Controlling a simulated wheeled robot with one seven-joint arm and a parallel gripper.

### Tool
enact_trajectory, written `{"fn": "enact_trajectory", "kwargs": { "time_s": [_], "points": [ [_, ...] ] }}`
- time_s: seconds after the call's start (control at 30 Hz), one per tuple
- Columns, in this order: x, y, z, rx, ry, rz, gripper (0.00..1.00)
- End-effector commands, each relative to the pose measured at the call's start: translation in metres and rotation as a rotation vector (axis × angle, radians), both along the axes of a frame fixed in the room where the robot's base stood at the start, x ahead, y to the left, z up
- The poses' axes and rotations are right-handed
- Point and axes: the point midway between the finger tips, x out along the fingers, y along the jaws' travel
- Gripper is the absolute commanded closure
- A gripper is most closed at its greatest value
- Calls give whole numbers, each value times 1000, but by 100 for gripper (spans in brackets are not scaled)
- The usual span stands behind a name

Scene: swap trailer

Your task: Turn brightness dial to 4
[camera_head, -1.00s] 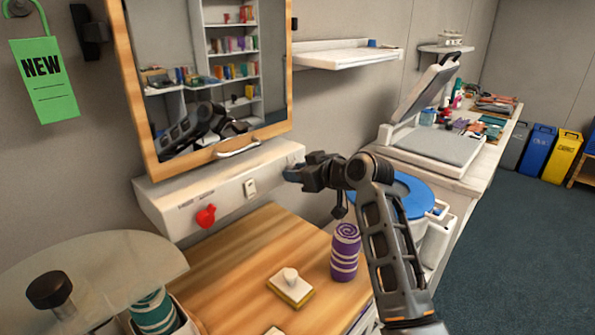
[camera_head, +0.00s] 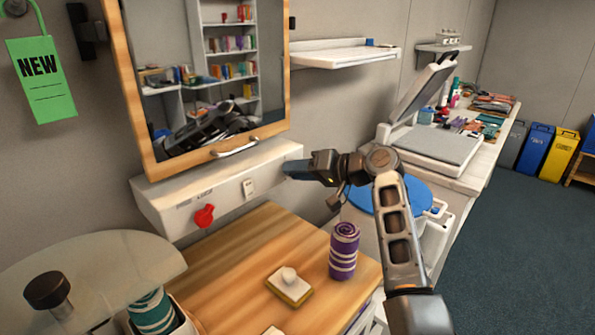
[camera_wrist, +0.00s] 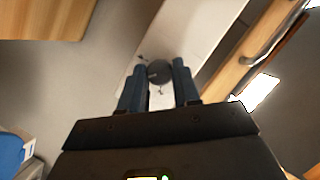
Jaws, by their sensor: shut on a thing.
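The brightness dial is a dark grey round knob (camera_wrist: 159,72) on the end face of the white console (camera_wrist: 195,30), with small marks around it. In the wrist view my gripper (camera_wrist: 157,78) has its two blue fingers on either side of the knob, shut on it. In the head view my gripper (camera_head: 287,169) reaches the right end of the white console (camera_head: 165,205) under the mirror. The dial is hidden there behind my gripper. I cannot read its marks or tell which number it points to.
A wood-framed mirror (camera_head: 205,90) hangs above the console. A red knob (camera_head: 204,215) and a white switch (camera_head: 248,188) are on its front. Below, a wooden top (camera_head: 225,255) holds a purple striped roll (camera_head: 343,252) and a knobbed block (camera_head: 289,287). A blue round lid (camera_head: 405,198) is behind my arm.

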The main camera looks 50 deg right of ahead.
Motion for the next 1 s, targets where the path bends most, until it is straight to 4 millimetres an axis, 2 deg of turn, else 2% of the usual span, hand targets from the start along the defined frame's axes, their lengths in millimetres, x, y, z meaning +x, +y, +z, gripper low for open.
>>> {"fn": "enact_trajectory", "kwargs": {
  "time_s": [0.6, 1.0],
  "points": [
    [0, -3, -5, 577, 22, -2, 99],
    [0, -2, -8, 827, 32, -2, 99]
  ]
}}
